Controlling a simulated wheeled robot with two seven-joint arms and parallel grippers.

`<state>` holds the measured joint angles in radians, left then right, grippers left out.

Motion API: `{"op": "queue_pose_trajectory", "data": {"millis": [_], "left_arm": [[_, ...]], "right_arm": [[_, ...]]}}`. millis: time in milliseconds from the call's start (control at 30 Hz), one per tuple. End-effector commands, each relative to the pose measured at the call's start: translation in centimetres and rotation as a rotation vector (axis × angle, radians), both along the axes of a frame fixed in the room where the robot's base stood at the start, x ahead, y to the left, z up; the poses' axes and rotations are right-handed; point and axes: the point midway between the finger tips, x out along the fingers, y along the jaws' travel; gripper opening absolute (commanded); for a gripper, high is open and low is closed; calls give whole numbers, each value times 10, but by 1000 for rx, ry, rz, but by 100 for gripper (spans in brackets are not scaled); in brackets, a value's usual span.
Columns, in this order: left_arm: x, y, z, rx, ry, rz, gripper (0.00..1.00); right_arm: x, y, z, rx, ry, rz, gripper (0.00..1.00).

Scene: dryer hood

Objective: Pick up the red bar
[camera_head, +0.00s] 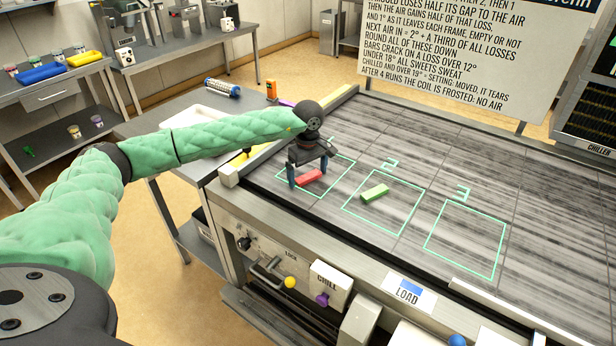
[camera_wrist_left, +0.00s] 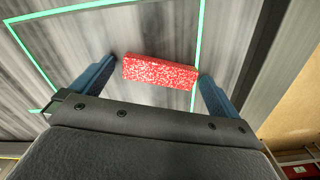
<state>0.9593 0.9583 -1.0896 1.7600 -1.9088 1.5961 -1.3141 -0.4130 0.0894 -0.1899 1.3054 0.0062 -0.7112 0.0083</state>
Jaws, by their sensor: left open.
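The red bar (camera_head: 309,177) lies on the grey table surface, inside the leftmost green-outlined square, near its front edge. In the left wrist view the red bar (camera_wrist_left: 160,71) looks speckled with white and lies crosswise between the fingers. My left gripper (camera_head: 309,179) is open above the bar, with a blue finger at each end of it. In the left wrist view the left gripper (camera_wrist_left: 158,82) shows both fingers apart, one beside each end of the bar. The right gripper is in neither view.
A green bar (camera_head: 375,193) lies in the square (camera_head: 372,232) marked 2. The square (camera_head: 470,272) marked 3 is empty. A pale yellow rail (camera_head: 229,174) edges the table at left. A CHILL lever box (camera_head: 330,279) and knobs line the front. A text board (camera_head: 455,50) stands behind.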

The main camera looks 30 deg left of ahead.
Motion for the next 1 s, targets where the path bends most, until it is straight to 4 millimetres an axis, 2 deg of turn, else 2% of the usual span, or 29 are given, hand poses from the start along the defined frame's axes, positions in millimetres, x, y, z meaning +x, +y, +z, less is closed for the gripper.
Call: {"op": "queue_pose_trajectory", "data": {"millis": [133,300,367,667,767,933,1000], "left_arm": [[0,0,0,0,0,0,100],[0,0,0,0,0,0,67],[0,0,0,0,0,0,59],[0,0,3,0,-1,0,59],[0,0,12,0,-1,0,58],[1,0,44,0,-4,-1,58],[-11,-11,51,-1,0,-4,58]], "right_arm": [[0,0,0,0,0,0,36],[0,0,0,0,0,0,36],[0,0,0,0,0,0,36],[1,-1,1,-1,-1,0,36],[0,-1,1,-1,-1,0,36],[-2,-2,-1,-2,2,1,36],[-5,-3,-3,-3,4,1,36]]}}
